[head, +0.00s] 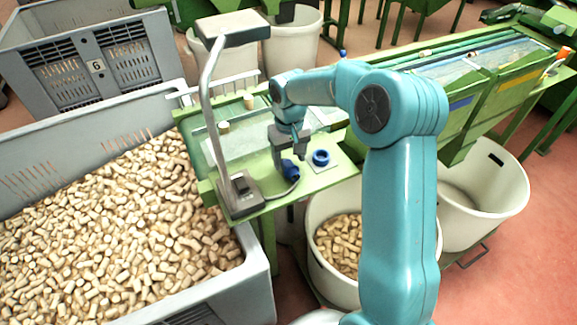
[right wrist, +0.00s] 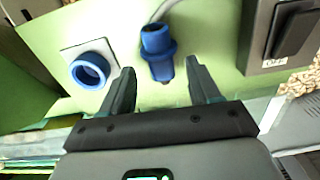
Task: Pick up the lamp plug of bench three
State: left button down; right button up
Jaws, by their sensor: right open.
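The blue lamp plug (head: 290,169) lies on the green bench end, with a pale cable running from it toward the lamp base. In the right wrist view the plug (right wrist: 158,52) sits ahead of and between the fingers, its cable leaving at the top. My right gripper (head: 290,152) is open and empty just above the plug; its two fingers also show in the right wrist view (right wrist: 161,88). A blue round socket (head: 321,157) on a pale plate is to the right of the plug; it also shows in the wrist view (right wrist: 90,70). My left gripper is not in view.
The lamp (head: 240,190) with its grey base and bent post stands left of the plug. A grey crate (head: 258,262) full of corks is at the left. A white bin (head: 318,270) with corks stands below the bench end.

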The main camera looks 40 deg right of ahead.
notch_tip(320, 180, down, 2)
jog(key=shift+a+f, duration=0.1)
jog(key=shift+s+f, duration=0.1)
jog(key=shift+f, duration=0.05)
jog(key=c, duration=1)
jog(key=shift+c, duration=0.5)
